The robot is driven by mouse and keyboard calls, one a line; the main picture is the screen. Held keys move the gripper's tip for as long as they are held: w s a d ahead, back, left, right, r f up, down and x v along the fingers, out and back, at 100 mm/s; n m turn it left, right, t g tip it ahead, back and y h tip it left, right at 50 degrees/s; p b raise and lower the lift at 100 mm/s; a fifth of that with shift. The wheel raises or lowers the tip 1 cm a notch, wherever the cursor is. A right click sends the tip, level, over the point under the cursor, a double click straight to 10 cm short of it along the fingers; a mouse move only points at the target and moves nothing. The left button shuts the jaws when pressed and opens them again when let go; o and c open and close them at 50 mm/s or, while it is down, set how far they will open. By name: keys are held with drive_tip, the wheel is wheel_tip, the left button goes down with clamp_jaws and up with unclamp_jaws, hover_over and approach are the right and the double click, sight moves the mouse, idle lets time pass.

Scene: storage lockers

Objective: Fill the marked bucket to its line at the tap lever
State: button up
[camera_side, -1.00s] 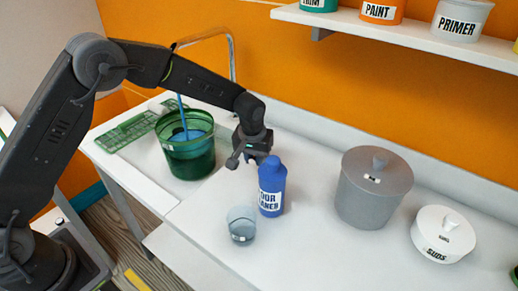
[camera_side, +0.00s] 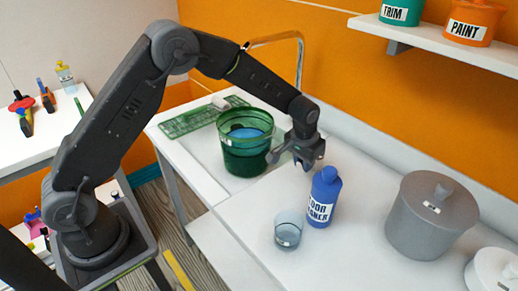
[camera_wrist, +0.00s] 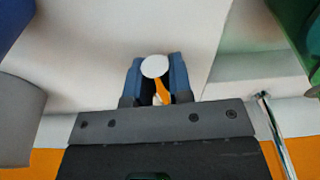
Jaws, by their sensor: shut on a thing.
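The green see-through bucket (camera_side: 246,160) stands upright in the sink area, left of my gripper. A blue water surface (camera_side: 246,132) shows inside it near the rim; I cannot make out the fill line clearly. The thin chrome tap pipe (camera_side: 275,41) arches behind the bucket, and no stream shows. My gripper (camera_side: 308,163) is at the counter between the bucket and the blue bottle. In the wrist view, my gripper (camera_wrist: 156,78) is shut around a white round knob (camera_wrist: 154,66) on an orange stem, which looks like the tap lever. The bucket's edge shows at upper right.
A blue floor cleaner bottle (camera_side: 323,197) stands close right of my gripper. A clear cup (camera_side: 288,230) is in front. A grey lidded pot (camera_side: 431,220) and a white lidded tub (camera_side: 492,272) stand right. A green rack (camera_side: 203,118) lies behind the bucket.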

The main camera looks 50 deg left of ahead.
drive_tip(key=shift+w+d+n+y, duration=0.15)
drive_tip(key=shift+d+n, duration=0.4)
drive_tip(key=shift+n, duration=0.4)
drive_tip(key=shift+w+d+n+y, duration=0.15)
drive_tip(key=shift+d+n, duration=0.35)
drive_tip(key=shift+n, duration=0.45)
drive_tip(key=shift+s+a+m, duration=0.15)
drive_tip(key=shift+a+m, duration=0.4)
drive_tip(key=shift+m, duration=0.4)
drive_tip(key=shift+s+a+m, duration=0.15)
drive_tip(key=shift+a+m, duration=0.35)
drive_tip(key=shift+m, duration=0.45)
drive_tip(key=shift+w+d+n, duration=0.15)
drive_tip(key=shift+d+n, duration=0.4)
drive_tip(key=shift+n, duration=0.4)
drive_tip(key=shift+w+d+n, duration=0.1)
drive_tip(key=shift+d+n, duration=0.4)
drive_tip(key=shift+n, duration=0.45)
drive_tip(key=shift+s+a+m, duration=0.15)
drive_tip(key=shift+a+m, duration=0.4)
drive_tip(key=shift+m, duration=0.4)
drive_tip(key=shift+s+a+m, duration=0.1)
drive_tip(key=shift+a+m, duration=0.4)
drive_tip(key=shift+m, duration=0.45)
